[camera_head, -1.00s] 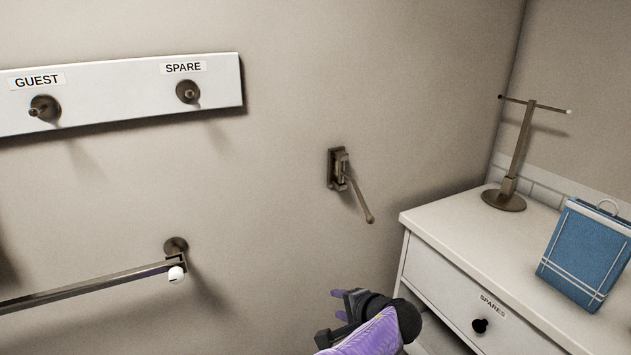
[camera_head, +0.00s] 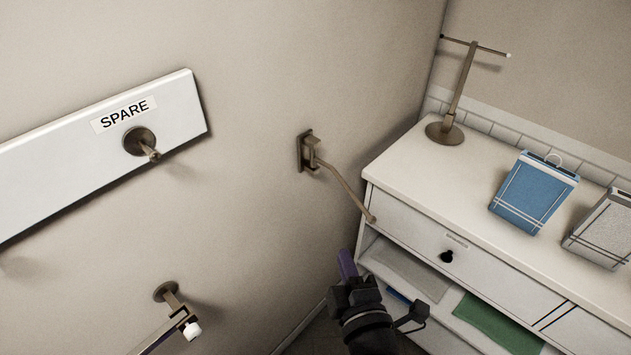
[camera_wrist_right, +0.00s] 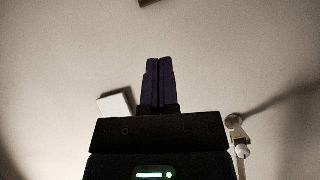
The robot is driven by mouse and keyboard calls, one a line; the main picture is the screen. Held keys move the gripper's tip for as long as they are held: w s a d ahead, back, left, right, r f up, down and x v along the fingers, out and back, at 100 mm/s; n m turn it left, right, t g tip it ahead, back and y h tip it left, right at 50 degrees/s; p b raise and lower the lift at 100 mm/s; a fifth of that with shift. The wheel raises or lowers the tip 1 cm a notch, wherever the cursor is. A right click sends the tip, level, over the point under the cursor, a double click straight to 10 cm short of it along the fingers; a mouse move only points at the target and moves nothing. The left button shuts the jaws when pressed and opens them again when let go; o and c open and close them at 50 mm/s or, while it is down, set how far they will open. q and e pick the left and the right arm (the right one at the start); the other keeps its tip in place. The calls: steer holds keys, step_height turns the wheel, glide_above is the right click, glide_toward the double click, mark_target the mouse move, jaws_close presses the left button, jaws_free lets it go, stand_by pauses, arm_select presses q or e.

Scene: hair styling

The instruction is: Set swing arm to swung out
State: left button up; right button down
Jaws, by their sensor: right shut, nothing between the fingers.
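The swing arm (camera_head: 344,187) is a thin bronze rod that slants down to the right from a small wall bracket (camera_head: 308,151). Its free end shows just in front of the dresser's front left corner. My right gripper (camera_head: 346,257) is below that free end, apart from it in the picture, with its purple fingers pointing up. In the right wrist view the fingers (camera_wrist_right: 159,64) are shut together with nothing between them. Only a small brown edge shows at the top of that view; I cannot tell what it is. My left gripper is out of view.
A white dresser (camera_head: 420,172) with a metal stand (camera_head: 459,95) and a blue case (camera_head: 535,192) is at the right. A white SPARE peg board (camera_head: 75,165) and a rail with a white end (camera_head: 191,331) are at the left. The wall between is bare.

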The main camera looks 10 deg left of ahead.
steer(key=w+b, duration=0.1)
steer(key=w, duration=1)
steer(key=shift+w+d+f, duration=0.25)
